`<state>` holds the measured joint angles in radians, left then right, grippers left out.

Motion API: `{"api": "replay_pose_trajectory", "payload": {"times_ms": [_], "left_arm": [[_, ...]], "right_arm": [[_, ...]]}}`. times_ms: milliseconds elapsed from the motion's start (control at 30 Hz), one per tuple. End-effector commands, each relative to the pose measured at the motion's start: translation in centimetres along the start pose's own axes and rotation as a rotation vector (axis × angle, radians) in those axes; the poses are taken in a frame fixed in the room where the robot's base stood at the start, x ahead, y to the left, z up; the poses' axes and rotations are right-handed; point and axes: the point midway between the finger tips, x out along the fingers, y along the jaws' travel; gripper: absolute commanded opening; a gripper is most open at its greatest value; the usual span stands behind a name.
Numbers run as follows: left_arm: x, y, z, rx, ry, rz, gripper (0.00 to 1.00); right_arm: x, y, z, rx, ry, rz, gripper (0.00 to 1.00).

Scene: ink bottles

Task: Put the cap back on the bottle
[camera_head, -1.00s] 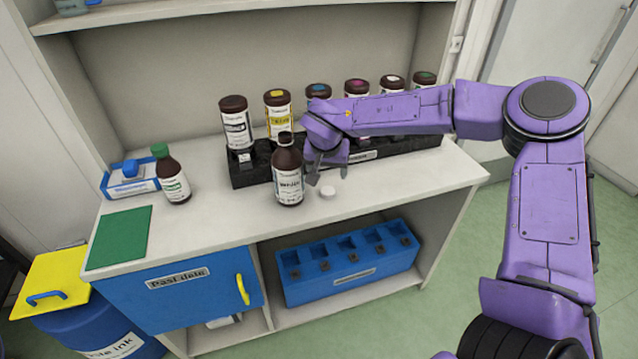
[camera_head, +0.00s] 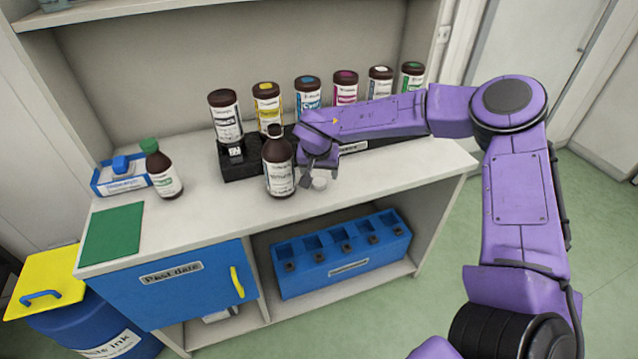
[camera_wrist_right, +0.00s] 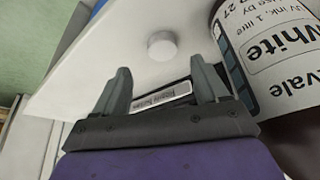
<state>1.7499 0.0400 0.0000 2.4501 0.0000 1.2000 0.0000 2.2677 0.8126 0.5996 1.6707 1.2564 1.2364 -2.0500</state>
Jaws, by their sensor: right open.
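A brown bottle (camera_head: 279,168) with a white label stands upright at the front of the counter, its narrow dark neck on top showing no white cap. Its label reads "White" in the right wrist view (camera_wrist_right: 262,48). A small white round cap (camera_head: 319,183) lies on the counter just right of the bottle; it also shows in the right wrist view (camera_wrist_right: 162,46). My right gripper (camera_head: 318,172) is beside the bottle, close to the cap. Its two fingers (camera_wrist_right: 163,84) are apart with nothing between them, and the cap appears beyond their tips. My left gripper is out of view.
A black rack (camera_head: 242,172) with several capped ink bottles stands behind. A green-capped bottle (camera_head: 163,172), a blue-and-white box (camera_head: 108,182) and a green mat (camera_head: 113,235) are at the left. A blue holder (camera_head: 345,268) sits on the lower shelf. The front right counter is clear.

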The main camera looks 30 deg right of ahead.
Motion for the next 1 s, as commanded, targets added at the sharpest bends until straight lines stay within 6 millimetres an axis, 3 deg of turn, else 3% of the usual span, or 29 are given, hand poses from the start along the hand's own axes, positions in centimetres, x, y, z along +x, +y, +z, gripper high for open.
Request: {"api": "replay_pose_trajectory", "payload": {"times_ms": [300,700,733,900,1000], "left_arm": [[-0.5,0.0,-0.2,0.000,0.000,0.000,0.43],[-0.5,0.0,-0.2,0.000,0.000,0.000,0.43],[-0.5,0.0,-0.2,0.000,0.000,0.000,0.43],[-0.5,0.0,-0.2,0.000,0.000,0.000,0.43],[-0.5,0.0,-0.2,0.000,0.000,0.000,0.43]], "right_arm": [[4.6,-0.4,0.3,0.001,-0.003,0.002,0.73],[5.1,-0.5,0.3,0.000,-0.001,0.000,0.73],[5.1,-0.5,0.3,0.000,-0.001,0.000,0.67],[5.1,-0.5,0.3,0.000,-0.001,0.000,0.15],[5.1,-0.5,0.3,0.000,-0.001,0.000,0.14]]}}
